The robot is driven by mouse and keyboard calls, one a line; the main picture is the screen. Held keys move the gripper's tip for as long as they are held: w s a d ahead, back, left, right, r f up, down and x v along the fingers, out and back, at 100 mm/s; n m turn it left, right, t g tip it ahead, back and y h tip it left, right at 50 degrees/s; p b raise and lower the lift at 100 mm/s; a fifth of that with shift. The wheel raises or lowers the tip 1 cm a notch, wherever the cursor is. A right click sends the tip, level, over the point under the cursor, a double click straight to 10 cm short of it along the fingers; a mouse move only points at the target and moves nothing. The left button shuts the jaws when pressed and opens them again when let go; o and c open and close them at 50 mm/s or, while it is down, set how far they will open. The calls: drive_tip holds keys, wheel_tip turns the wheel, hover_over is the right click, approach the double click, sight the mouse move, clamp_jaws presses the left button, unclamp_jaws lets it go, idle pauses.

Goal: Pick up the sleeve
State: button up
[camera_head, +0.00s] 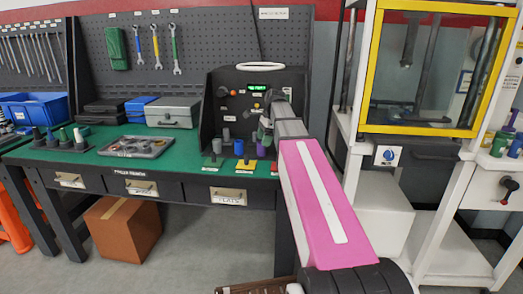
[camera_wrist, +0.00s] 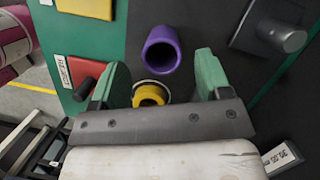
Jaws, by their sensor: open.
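A purple hollow sleeve (camera_wrist: 152,62) shows in the wrist view with its open end facing the camera. In the head view it appears as a small purple cylinder (camera_head: 261,151) near the bench's front right. My gripper (camera_wrist: 160,62) is open, with one green finger to each side of the sleeve in the picture. No contact is visible, and the remaining distance is hard to judge. A yellow ring with a pale rim (camera_wrist: 150,96) shows between the fingers, nearer the palm. In the head view my gripper (camera_head: 265,132) is small and partly hidden by my arm.
A red pad (camera_wrist: 83,73) with a label lies left of the fingers. A grey knob (camera_wrist: 289,40) sits on a dark plate at upper right. On the bench, a blue cylinder (camera_head: 239,147) and a grey cylinder (camera_head: 217,146) stand left of the sleeve. A dark panel (camera_head: 228,92) rises behind.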

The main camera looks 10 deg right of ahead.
sight(258, 155)
drive_tip(key=x, duration=0.5)
drive_tip(key=shift+w+a, duration=0.1)
drive_tip(key=shift+w, duration=0.05)
drive_tip(key=c, duration=1.1)
